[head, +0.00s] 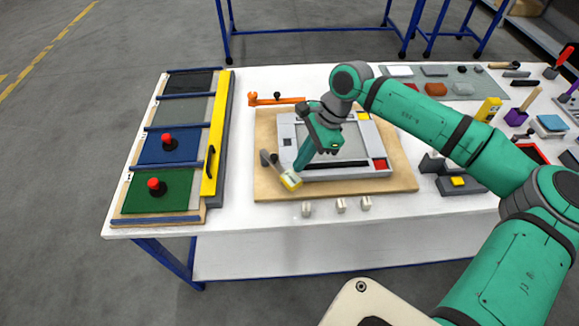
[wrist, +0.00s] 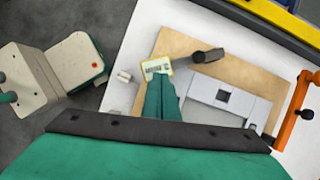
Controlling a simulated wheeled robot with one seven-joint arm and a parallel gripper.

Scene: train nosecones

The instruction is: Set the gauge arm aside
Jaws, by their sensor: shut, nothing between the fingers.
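The gauge arm, a short grey bar (wrist: 186,60) with a yellow-rimmed white gauge (wrist: 157,67) at one end and a dark block (wrist: 207,56) at the other, lies over the front left corner of the grey frame. In the head view the gauge (head: 291,180) is at the frame's front left and the dark block (head: 265,158) is behind it to the left. My gripper (head: 297,170) is shut and empty, pointing down at the gauge. In the wrist view its fingertips (wrist: 161,82) overlap the gauge's edge; I cannot tell whether they touch.
The grey frame (head: 288,128) sits on a wooden board (head: 400,180). An orange bar (head: 290,101) with a black knob stands behind its left corner. Small white blocks (head: 341,205) lie in front. A panel rack with a yellow rail (head: 218,130) is left. Tools crowd the right.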

